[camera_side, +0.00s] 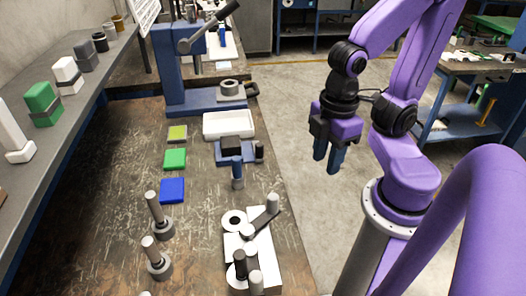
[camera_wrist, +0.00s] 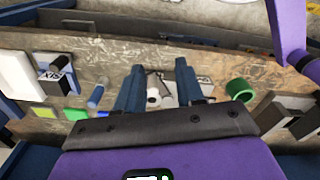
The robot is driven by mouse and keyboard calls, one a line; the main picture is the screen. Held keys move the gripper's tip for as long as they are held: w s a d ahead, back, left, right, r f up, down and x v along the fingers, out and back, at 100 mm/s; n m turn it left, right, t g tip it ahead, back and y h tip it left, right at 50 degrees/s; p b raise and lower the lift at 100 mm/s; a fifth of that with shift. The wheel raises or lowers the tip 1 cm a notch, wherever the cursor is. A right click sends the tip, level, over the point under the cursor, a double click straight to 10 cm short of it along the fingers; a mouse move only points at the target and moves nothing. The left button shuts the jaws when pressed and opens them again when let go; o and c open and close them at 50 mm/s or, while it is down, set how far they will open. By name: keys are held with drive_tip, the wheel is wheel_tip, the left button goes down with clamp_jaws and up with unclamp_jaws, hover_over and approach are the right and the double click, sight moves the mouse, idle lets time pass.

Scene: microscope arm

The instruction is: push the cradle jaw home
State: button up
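A small blue fixture (camera_side: 222,156) with a black block (camera_side: 232,143) on it stands on the bench in the side view. It looks like the cradle with its jaw, but I cannot tell the jaw's exact position. In the wrist view the black block (camera_wrist: 60,64) shows at the left. A blue upright cylinder (camera_side: 237,174) stands just in front of the fixture. My gripper (camera_side: 327,163) hangs to the right of the bench, fingers down, well apart from the fixture. In the wrist view its two fingers (camera_wrist: 160,88) are apart, with nothing held between them.
A white tray (camera_side: 229,124) and a large blue press-like stand (camera_side: 182,85) are behind the fixture. A white block with a lever (camera_side: 262,262) and metal posts (camera_side: 158,262) are nearer. Blue (camera_side: 172,191), green (camera_side: 175,159) and yellow-green (camera_side: 177,133) pads lie left.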

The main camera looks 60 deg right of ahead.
drive_tip(key=c, duration=0.5)
drive_tip(key=shift+w+d+f+m+g+h, duration=0.3)
drive_tip(key=shift+w+f+m+g, duration=0.1)
drive_tip(key=shift+m, duration=0.3)
clamp_jaws()
drive_tip(key=w+d+f+m+t+y, duration=0.3)
drive_tip(key=d+m, duration=0.5)
drive_tip(key=m, duration=0.4)
drive_tip(key=w+d+f+m+t+y, duration=0.4)
drive_tip(key=d+f+m+y, duration=0.3)
drive_tip(key=m, duration=0.5)
drive_tip(key=w+d+f+m+t+y, duration=0.3)
drive_tip(key=d+m, duration=0.6)
drive_tip(key=m, duration=0.3)
drive_tip(key=shift+w+f+t+y, duration=0.3)
drive_tip(key=shift+w+f+y, duration=0.6)
drive_tip(key=shift+w+y, duration=0.3)
drive_tip(key=shift+w+d, duration=0.1)
